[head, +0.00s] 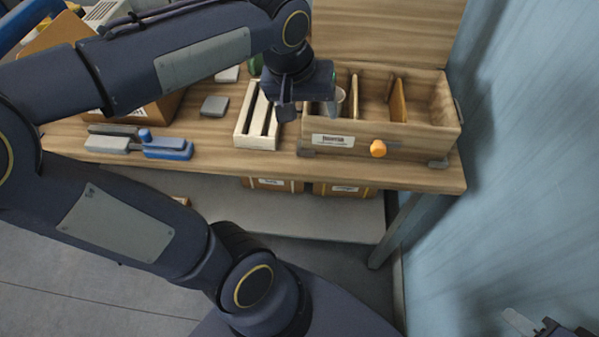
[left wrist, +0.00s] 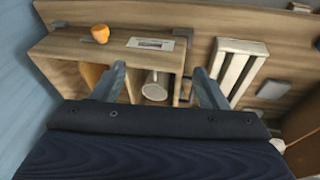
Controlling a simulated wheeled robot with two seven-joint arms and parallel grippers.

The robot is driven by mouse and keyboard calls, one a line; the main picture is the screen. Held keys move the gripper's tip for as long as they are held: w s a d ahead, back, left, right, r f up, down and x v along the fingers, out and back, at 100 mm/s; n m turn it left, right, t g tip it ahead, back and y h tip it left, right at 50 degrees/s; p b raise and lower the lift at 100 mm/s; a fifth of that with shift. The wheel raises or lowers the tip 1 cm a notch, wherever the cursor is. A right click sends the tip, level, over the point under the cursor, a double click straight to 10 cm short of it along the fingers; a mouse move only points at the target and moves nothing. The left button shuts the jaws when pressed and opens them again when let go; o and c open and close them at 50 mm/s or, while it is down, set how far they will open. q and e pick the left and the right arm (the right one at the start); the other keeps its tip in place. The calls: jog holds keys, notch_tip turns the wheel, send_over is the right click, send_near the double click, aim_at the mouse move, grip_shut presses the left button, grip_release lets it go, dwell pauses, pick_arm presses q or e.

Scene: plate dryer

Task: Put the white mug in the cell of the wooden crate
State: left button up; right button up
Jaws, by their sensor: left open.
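The wooden crate (head: 434,140) stands on the right part of the wooden bench; it also shows in the left wrist view (left wrist: 60,48). Upright dividers split it into cells. The white mug (head: 336,103) is inside the crate's left cell, partly hidden by the front wall. In the left wrist view the mug (left wrist: 155,91) shows between my fingers, with a gap on each side; its exact tilt is unclear. My left gripper (left wrist: 158,70) is open over that end of the crate; it also shows in the head view (head: 287,103). My right gripper (head: 545,326) is partly visible at the bottom right corner.
An orange knob (head: 378,148) sticks out of the crate's front. A pale slatted rack (head: 257,125) stands just left of the crate. Blue and grey blocks (head: 167,148) lie farther left. Boxes (head: 345,189) stand on the shelf below. A blue wall (head: 515,130) is at the right.

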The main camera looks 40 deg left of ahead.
pick_arm(q)
jog(key=s+d+f+m+t+h, duration=0.2)
jog(key=s+d+f, duration=0.4)
jog(key=s, duration=0.4)
jog(key=shift+s+m+h, duration=0.35)
jog(key=shift+m+h, duration=0.25)
jog(key=shift+m, duration=0.3)
